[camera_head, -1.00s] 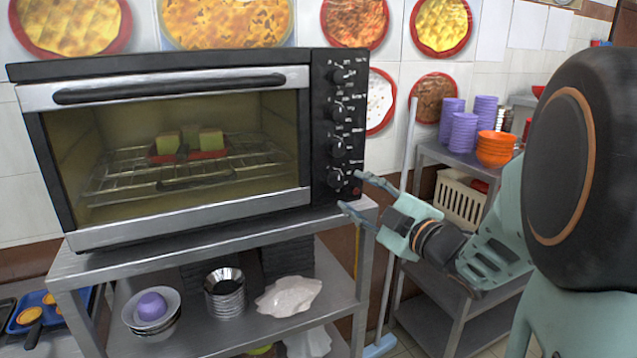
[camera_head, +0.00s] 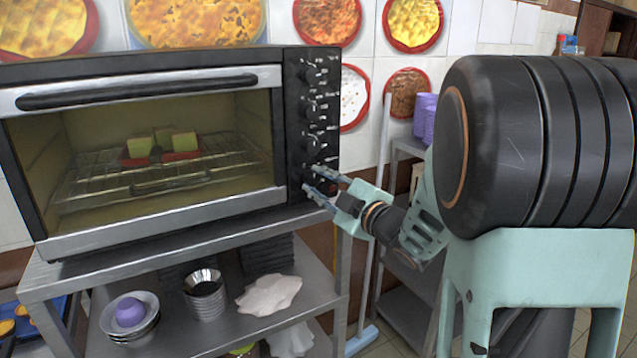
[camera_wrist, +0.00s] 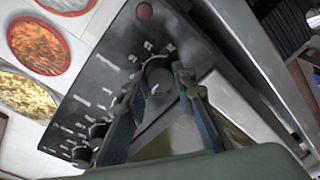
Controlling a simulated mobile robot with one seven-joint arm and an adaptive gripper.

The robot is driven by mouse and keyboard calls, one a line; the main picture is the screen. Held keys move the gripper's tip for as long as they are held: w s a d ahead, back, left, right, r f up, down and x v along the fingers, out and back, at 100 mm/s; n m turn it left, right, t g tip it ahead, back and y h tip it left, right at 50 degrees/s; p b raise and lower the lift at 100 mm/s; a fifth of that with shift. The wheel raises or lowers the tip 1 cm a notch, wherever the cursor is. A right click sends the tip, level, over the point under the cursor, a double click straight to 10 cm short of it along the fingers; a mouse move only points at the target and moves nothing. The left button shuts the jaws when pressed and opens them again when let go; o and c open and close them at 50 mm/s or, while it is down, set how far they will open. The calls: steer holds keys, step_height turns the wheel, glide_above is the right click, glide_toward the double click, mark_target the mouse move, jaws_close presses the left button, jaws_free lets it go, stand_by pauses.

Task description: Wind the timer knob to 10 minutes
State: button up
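A black toaster oven (camera_head: 140,221) has a column of round knobs on its right panel. The timer knob's label cannot be read. My gripper (camera_head: 309,179) is at the lowest knob, fingers pointing left at the panel. In the wrist view, my gripper (camera_wrist: 160,72) has one finger on each side of a round knob (camera_wrist: 161,88) below a small red lamp (camera_wrist: 144,11). The fingers are apart. Whether they touch the knob is hard to tell. The knob's pointer setting is not legible.
The oven stands on a metal shelf unit (camera_head: 190,240) with bowls (camera_head: 128,315) and metal tins (camera_head: 204,292) on the lower level. Another rack with purple cups (camera_head: 424,118) stands behind my arm. Two other knobs (camera_wrist: 98,131) sit near the left finger.

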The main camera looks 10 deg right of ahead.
jaws_close()
steer(key=shift+m, duration=0.3)
steer(key=shift+f+m+b, duration=0.15)
steer(key=shift+m+b, duration=0.35)
steer(key=shift+b, duration=0.05)
steer(key=m+t+b, duration=0.1)
steer(key=m+b, duration=0.1)
steer(key=m, duration=0.9)
steer(key=shift+h+b, duration=0.3)
steer(key=shift+a+m+t+h, duration=0.1)
steer(key=shift+m+t+h, duration=0.2)
steer(key=shift+m, duration=1.9)
